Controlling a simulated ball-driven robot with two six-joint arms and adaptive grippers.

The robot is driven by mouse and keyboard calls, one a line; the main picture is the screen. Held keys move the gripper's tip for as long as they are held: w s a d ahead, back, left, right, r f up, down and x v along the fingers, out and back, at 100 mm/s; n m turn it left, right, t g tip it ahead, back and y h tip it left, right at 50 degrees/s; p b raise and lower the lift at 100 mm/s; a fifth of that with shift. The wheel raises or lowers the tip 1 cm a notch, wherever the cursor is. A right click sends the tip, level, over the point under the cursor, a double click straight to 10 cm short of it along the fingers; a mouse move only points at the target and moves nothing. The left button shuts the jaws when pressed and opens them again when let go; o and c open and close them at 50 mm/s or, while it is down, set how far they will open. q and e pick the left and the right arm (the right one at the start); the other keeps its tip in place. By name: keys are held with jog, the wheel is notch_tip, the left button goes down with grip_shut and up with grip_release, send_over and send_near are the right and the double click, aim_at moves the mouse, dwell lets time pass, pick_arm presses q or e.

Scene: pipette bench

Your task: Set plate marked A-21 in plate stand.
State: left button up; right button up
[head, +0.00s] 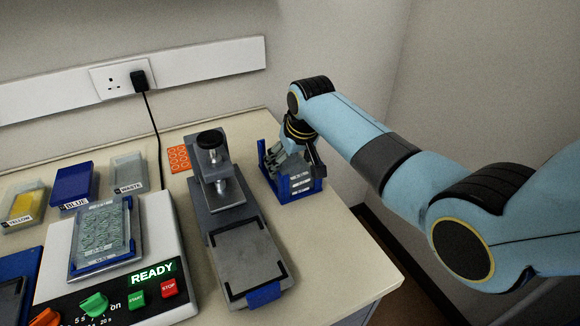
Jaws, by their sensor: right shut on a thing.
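The blue plate stand (306,193) is at the back right of the bench. White labelled edges (300,178) show inside it, too small to read. My right gripper (292,156) reaches down into the stand from above and is shut on a plate there. The gripper's own fingers and the stand hide most of that plate. I cannot tell whether it rests fully on the stand's floor, and the mark A-21 cannot be read. My left gripper is not in view.
A grey press-like device (238,240) stands left of the stand. A shaker with a READY display (152,272) holds a clear well plate (103,235). Bins labelled YELLOW (22,205), BLUE (74,187) and WASTE (128,172) line the back. The bench's right front is clear.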

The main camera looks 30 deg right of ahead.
jog(key=o, duration=1.2)
jog(key=shift+r, duration=0.1)
jog(key=o, duration=0.4)
jog(key=shift+o, duration=0.2)
jog(key=shift+s+r, duration=0.1)
jog(key=shift+r, duration=0.45)
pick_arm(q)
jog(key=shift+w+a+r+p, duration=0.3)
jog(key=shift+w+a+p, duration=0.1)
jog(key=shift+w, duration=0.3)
pick_arm(e)
jog(key=v, duration=1.1)
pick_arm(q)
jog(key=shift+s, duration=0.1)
pick_arm(e)
jog(key=shift+s+f, duration=0.1)
